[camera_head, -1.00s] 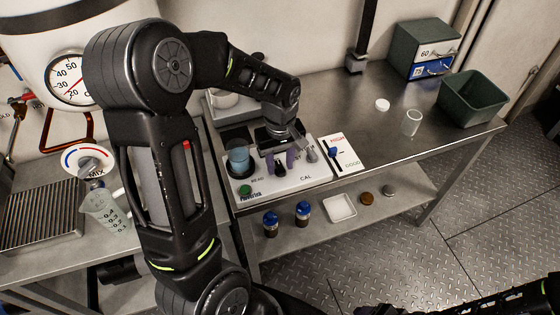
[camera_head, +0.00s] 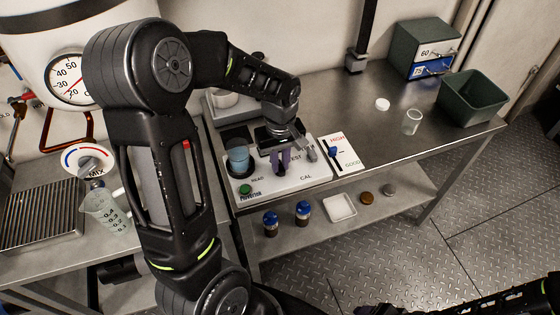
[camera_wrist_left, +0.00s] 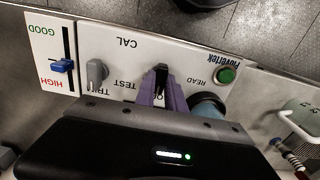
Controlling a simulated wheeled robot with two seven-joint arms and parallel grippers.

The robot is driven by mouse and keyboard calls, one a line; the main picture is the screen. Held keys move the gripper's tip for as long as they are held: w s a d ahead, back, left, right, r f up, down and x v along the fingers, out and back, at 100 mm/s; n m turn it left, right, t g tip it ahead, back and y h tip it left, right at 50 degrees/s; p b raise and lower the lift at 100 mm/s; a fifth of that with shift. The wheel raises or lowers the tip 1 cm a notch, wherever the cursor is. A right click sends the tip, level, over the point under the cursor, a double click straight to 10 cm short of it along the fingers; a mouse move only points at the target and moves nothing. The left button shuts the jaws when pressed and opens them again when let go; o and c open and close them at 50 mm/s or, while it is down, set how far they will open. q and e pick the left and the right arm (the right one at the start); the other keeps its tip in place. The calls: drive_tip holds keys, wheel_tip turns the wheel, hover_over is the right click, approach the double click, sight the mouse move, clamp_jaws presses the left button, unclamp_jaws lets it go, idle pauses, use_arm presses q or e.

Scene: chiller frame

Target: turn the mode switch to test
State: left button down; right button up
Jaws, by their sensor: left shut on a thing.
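The mode switch is a black knob (camera_wrist_left: 161,77) on the white Fluvertek panel (camera_head: 300,183), with READ, TEST and CAL printed around it. Another label is mostly hidden by my gripper. My left gripper (camera_head: 281,161) reaches down to the panel, its purple fingers shut on the knob from both sides; it also shows in the left wrist view (camera_wrist_left: 162,92). The fingers cover much of the knob, so I cannot tell exactly which label it points to. Of my right arm, only dark parts show at the bottom right of the head view; its jaws cannot be made out.
A green bin (camera_head: 474,97) stands at the right. The bench between is mostly clear.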

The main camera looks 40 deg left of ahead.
use_arm(q)
drive_tip(key=shift+m, duration=0.5)
drive_tip(key=m+b, duration=0.1)
drive_tip(key=m, duration=0.3)
drive_tip(key=shift+m, duration=0.3)
drive_tip(key=m, duration=0.6)
drive_tip(key=shift+b, duration=0.3)
drive_tip(key=c, duration=1.4)
unclamp_jaws()
drive_tip(key=shift+r, duration=0.1)
